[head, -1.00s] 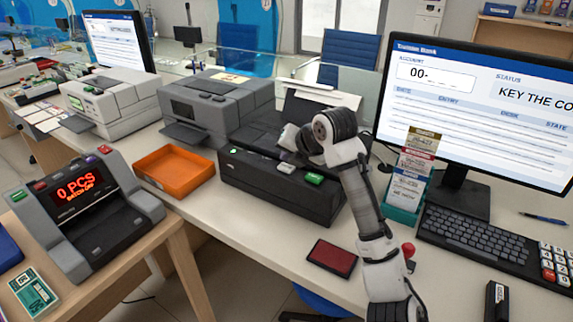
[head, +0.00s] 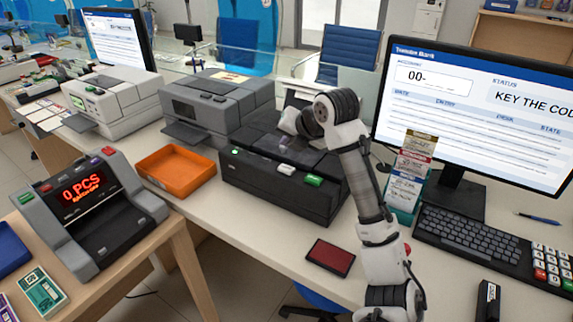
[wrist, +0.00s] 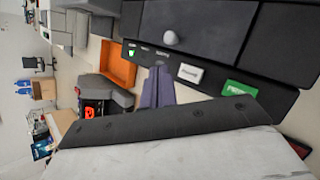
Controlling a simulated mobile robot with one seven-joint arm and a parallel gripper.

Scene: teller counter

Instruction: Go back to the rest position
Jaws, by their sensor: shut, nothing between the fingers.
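My arm (head: 362,190) rises from the front edge of the counter and bends at a dark joint near the monitor. Its wrist end hangs over the black machine (head: 272,190) with white and green buttons. My gripper's fingers are hidden in the head view. In the wrist view my gripper (wrist: 158,82) shows as two grey-purple fingers pressed together, with nothing between them. They appear in front of the black machine's button panel; I cannot tell the exact gap.
An orange tray (head: 178,186) and a grey printer (head: 218,105) stand left of the black machine. The monitor (head: 480,115), card holder (head: 408,185) and keyboard (head: 470,245) are close on my arm's right. A red pad (head: 330,257) lies in front. A counting device (head: 88,215) stands at left.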

